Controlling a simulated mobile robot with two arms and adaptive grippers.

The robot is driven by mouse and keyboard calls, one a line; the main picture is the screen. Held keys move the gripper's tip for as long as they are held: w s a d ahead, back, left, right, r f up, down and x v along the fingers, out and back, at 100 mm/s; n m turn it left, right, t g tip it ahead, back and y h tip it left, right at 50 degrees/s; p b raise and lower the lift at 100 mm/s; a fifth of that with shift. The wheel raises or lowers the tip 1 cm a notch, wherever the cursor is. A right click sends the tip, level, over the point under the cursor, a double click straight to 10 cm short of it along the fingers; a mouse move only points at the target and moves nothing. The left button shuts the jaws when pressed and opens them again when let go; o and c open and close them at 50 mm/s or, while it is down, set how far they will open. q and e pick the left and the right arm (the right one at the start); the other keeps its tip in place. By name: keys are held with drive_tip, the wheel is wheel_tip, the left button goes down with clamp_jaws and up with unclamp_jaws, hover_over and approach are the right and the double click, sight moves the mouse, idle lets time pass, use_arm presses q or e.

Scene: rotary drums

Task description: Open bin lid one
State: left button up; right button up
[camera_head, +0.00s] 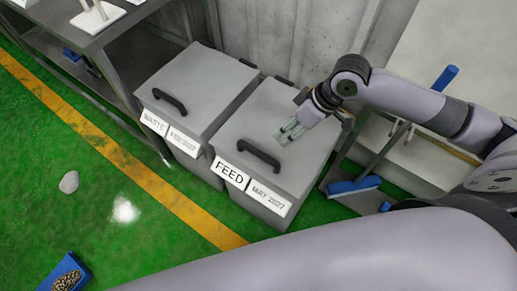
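Two grey lidded bins stand side by side against the wall. The left bin's lid (205,82) is down, with a black handle (170,102) near its front edge and a label reading WASTE (154,122). The right bin's lid (285,120) is also down, with a black handle (258,155) and a label reading FEED (230,173). My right gripper (284,134) is over the FEED bin's lid, up and right of its handle and apart from it. Its two fingers look parted, with nothing between them. My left gripper is not in view.
A grey table (70,18) stands left of the bins. Right of them is a low shelf with blue-headed tools (355,185). A blue tray of pellets (67,274) and a grey stone-like lump (69,182) lie on the green floor, beside a yellow line (140,172).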

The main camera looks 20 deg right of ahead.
sight(261, 152)
drive_tip(key=b+x, duration=0.1)
drive_tip(key=x, duration=1.2)
drive_tip(key=shift+w+a+f, duration=0.2)
drive_tip(key=shift+a+f, duration=0.1)
drive_tip(key=shift+w+a+f, duration=0.1)
drive_tip(key=shift+a+f, duration=0.1)
drive_tip(key=shift+f, duration=0.3)
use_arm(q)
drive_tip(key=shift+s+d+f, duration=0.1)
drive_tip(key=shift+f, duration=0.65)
use_arm(e)
clamp_jaws()
